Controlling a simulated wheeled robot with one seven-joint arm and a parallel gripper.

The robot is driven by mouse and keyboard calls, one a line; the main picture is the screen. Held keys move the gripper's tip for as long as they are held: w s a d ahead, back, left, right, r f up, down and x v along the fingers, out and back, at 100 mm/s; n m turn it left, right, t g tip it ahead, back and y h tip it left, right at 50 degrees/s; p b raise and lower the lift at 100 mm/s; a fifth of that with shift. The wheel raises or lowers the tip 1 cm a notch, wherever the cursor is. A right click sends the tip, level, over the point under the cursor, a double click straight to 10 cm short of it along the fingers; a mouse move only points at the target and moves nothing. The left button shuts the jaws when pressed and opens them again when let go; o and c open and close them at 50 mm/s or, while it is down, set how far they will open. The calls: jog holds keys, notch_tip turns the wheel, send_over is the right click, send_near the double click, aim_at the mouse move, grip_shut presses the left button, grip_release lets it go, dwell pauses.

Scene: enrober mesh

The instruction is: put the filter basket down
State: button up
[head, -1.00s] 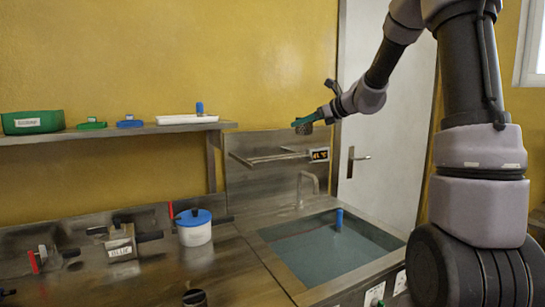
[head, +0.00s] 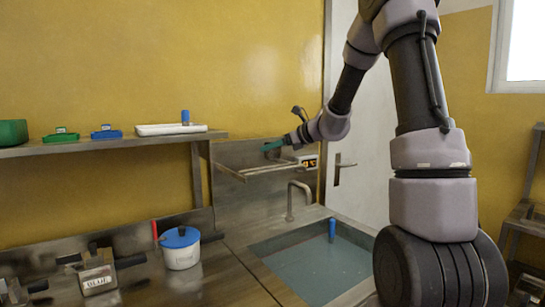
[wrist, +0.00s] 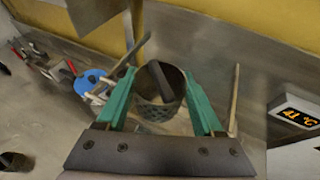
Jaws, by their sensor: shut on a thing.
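The filter basket (wrist: 158,110) is a grey perforated metal cup with a dark bar at its mouth, seen in the wrist view. My gripper (wrist: 160,78) has its green fingers on either side of it and is shut on it. In the head view my gripper (head: 272,147) is just above the wall rack (head: 262,172) over the sink, where the basket is hard to make out. In the wrist view a rack rail (wrist: 235,100) runs right of the basket. I cannot tell whether the basket touches the rack.
A temperature display (head: 309,163) reading about 41 °C is right of the rack. Below are a tap (head: 293,200) and a sink (head: 312,262) holding a blue-handled thing (head: 332,230). A blue-lidded white pot (head: 181,248) stands on the counter. A shelf (head: 100,146) holds several items.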

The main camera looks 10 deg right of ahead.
aim_at(280, 152)
jog(key=shift+f, duration=1.5)
jog(key=shift+f, duration=0.15)
jog(key=o, duration=1.5)
